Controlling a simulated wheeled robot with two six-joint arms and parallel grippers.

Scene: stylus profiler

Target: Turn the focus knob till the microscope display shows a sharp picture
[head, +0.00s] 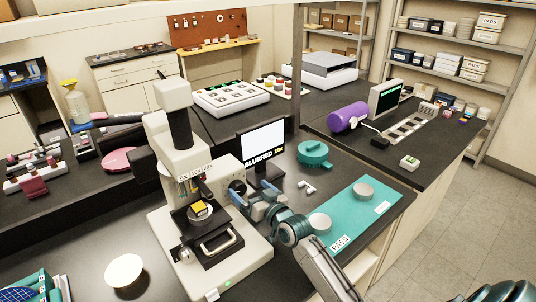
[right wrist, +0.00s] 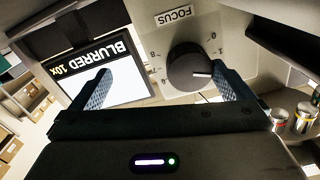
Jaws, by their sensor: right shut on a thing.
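The microscope (head: 165,130) stands on the dark bench in the head view, with a small yellow sample (head: 200,208) on its stage. The display (head: 262,145) beside it reads BLURRED 10x and its screen area is plain white; it also shows upside down in the right wrist view (right wrist: 112,78). The dark focus knob (right wrist: 190,68) has a white pointer line and sits under a FOCUS label. My right gripper (head: 250,201) is at the microscope's right side, shut on the focus knob, one finger on each side of it. My left gripper is not in view.
A teal mat (head: 345,217) marked PASS lies right of my right arm, with round grey discs on it. A white disc (head: 124,270) is at front left.

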